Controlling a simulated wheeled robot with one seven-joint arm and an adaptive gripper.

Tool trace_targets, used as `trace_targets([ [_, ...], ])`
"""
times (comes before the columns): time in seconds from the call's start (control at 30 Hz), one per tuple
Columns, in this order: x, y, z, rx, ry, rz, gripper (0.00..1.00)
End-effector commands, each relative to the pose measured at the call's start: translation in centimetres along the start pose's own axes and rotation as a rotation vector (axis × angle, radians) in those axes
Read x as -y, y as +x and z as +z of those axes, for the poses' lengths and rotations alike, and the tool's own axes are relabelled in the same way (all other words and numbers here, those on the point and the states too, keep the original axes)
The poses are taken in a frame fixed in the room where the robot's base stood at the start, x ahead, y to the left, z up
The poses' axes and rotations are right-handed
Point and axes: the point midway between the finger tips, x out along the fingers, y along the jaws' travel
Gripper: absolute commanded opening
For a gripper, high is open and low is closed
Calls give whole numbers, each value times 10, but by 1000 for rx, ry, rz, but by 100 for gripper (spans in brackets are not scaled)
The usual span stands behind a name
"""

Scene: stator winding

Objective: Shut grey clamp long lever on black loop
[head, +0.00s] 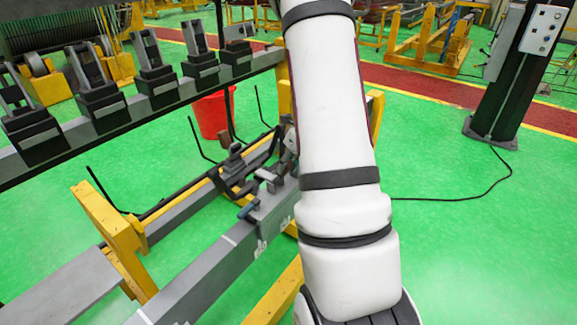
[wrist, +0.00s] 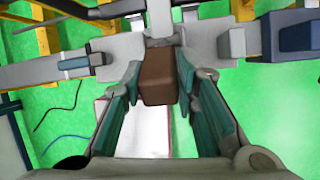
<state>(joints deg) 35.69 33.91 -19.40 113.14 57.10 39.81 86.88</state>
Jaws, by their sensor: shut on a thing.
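In the wrist view my gripper (wrist: 157,95) has its two teal-padded fingers on either side of a brown block (wrist: 159,72). The block looks like the end of the long lever, and the right pad lies against it. Above it in the picture is a grey clamp body (wrist: 160,28), mostly hidden by the block. In the head view grey clamp parts (head: 270,180) sit on the long grey beam (head: 215,262), just left of my arm. My arm hides my gripper there. I cannot clearly make out the black loop.
A row of black clamp blocks (head: 100,103) stands on a dark rail at the upper left. Yellow supports (head: 112,228) carry the beam. A red bucket (head: 210,115) stands behind it. A black post (head: 505,75) stands at right. The green floor right of my arm is mostly clear.

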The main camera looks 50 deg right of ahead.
Motion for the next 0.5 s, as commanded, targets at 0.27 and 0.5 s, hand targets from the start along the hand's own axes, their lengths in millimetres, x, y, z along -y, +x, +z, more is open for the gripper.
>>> trace_targets([
  [0.27,-6,0,14,18,-12,6,0],
  [0.5,-6,0,14,19,-14,7,34],
])
